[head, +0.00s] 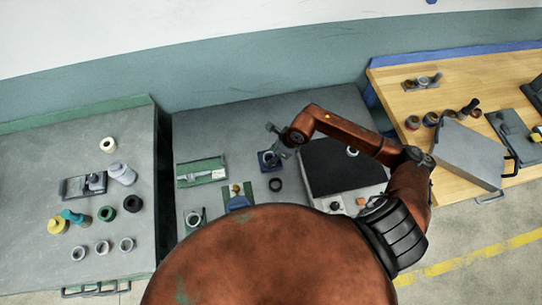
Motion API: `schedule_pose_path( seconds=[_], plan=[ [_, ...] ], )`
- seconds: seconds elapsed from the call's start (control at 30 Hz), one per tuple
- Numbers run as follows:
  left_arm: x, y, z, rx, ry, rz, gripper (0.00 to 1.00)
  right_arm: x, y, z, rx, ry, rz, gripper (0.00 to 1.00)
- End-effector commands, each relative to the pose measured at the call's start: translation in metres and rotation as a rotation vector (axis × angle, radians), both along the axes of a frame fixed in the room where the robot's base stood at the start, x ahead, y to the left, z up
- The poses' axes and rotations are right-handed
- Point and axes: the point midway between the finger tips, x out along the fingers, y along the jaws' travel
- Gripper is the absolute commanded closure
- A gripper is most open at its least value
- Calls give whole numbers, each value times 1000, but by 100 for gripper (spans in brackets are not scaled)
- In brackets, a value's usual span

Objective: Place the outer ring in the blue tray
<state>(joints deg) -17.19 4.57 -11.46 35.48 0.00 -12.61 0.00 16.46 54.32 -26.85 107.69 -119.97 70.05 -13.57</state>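A small dark-blue tray (262,167) lies on the middle grey table. A grey ring (267,156) shows at the tray; I cannot tell whether it rests inside or is held just above. My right gripper (275,147) is just above the tray's back right side, partly covering it. Its fingers are too small to tell open from shut. A black ring (275,184) lies on the table in front of the tray. Which ring is the outer ring is not clear. My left gripper is not in view.
A green mat with a caliper (203,174) lies left of the tray. A dark panel (335,170) lies to its right, under my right arm. The left table (40,160) holds several rings and bottles. A wooden table (450,92) with parts stands right.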

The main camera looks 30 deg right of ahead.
Motion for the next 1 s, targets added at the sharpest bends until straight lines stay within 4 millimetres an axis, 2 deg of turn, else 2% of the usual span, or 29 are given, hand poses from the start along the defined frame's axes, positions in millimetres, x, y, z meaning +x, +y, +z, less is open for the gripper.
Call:
schedule_pose_path(
  seconds=[0.2, 0.57, 0.67, 1.0],
  plan=[
    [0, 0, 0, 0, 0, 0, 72, 0, 0, 0, -1, 1, 0, 42],
    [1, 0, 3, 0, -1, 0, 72, -1, -1, 5, -1, 1, 0, 42],
    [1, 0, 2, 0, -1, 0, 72, -3, -5, 15, -4, -1, 1, 42],
    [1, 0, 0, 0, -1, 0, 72, -21, -25, 79, -4, -2, 0, 42]
  ],
)
